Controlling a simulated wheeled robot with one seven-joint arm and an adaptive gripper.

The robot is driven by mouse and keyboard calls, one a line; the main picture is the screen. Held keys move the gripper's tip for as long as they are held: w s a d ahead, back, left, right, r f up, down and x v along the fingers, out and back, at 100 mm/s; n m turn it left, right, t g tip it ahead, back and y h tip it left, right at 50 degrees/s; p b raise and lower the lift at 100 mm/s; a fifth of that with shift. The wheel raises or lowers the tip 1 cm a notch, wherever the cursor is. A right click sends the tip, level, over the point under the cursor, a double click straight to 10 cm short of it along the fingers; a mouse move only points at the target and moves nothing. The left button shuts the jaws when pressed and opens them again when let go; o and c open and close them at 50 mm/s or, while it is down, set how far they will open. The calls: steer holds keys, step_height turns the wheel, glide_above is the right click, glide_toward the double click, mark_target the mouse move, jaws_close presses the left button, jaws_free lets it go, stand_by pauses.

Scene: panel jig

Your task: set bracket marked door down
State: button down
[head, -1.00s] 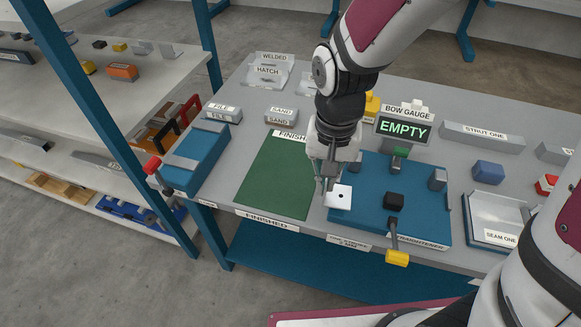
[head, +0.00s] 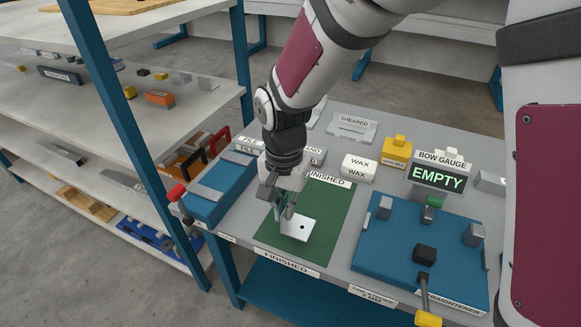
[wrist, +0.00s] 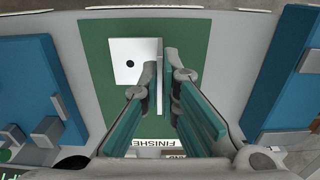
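The bracket is a small white angle piece with a flat plate and one dark hole. It appears to rest on the green finished mat (head: 327,213), near its front half. In the head view the bracket's plate (head: 298,229) shows in front of my gripper (head: 286,208). In the wrist view the bracket (wrist: 130,62) has its thin upright flange between the fingertips of my gripper (wrist: 161,70). The fingers look slightly apart, with a narrow gap beside the flange, so my gripper seems open around it. No door marking is readable on the bracket.
The blue straightener (head: 388,245) stands right of the mat, beneath the bow gauge (head: 438,177) reading EMPTY. A blue filing block (head: 218,195) stands left. The mat is otherwise clear.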

mark_target(299, 219)
steer(key=shift+w+a, duration=0.25)
steer(key=shift+f, duration=1.75)
steer(key=shift+f, duration=0.1)
steer(key=c, duration=1.8)
jaws_free()
